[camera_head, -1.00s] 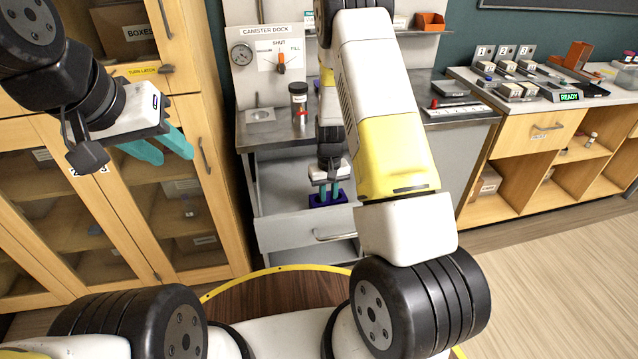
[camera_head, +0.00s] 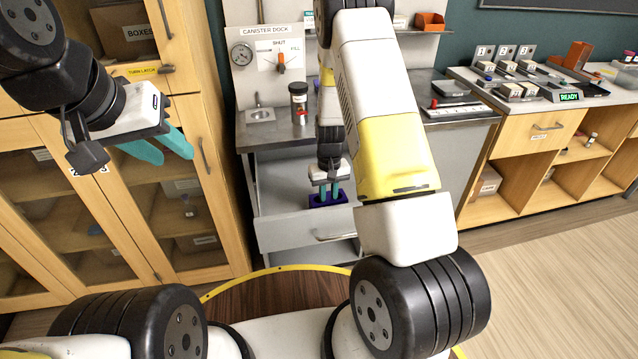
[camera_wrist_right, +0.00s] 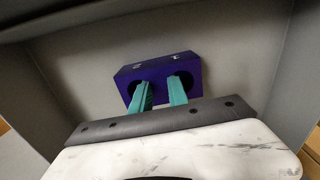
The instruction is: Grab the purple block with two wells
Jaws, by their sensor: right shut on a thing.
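The purple block (camera_head: 343,198) sits in the open grey drawer below the dock counter. In the right wrist view the block (camera_wrist_right: 157,71) shows two dark round wells and faint markings on its top. My right gripper (camera_head: 330,190) reaches down to it. Its teal fingers (camera_wrist_right: 160,93) go one into each well, and it is shut on the block, across the wall between the wells. The finger ends are hidden inside the wells. My left gripper (camera_head: 165,147) is open and empty in front of the wooden cabinet, far from the block.
The open drawer (camera_head: 283,234) has walls around the block. The glass-door cabinet (camera_head: 200,150) is at left. A lower wooden shelf unit (camera_head: 560,190) stands at right.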

